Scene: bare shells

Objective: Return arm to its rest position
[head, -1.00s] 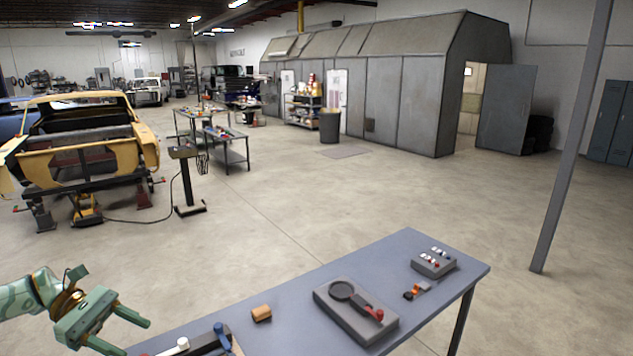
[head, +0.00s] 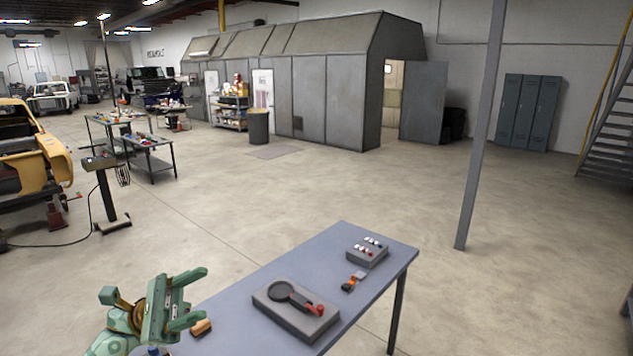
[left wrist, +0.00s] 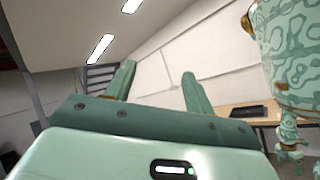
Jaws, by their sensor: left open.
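My left gripper (head: 189,298) is open and empty in the head view, raised over the left end of the blue-grey table (head: 232,293). Its two fingers point to the right. In the left wrist view the gripper (left wrist: 155,85) shows its two fingers apart with nothing between them, and the wall and ceiling lights beyond. A green patterned part of me fills the upper right of that view. My right gripper is not in view.
On the table are a grey block with a round black part and red knob (head: 296,308), a button box (head: 367,251), a small orange item (head: 349,284) and a tan block (head: 201,327), partly hidden by my gripper. A grey post (head: 480,140) stands beyond. Open floor surrounds the table.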

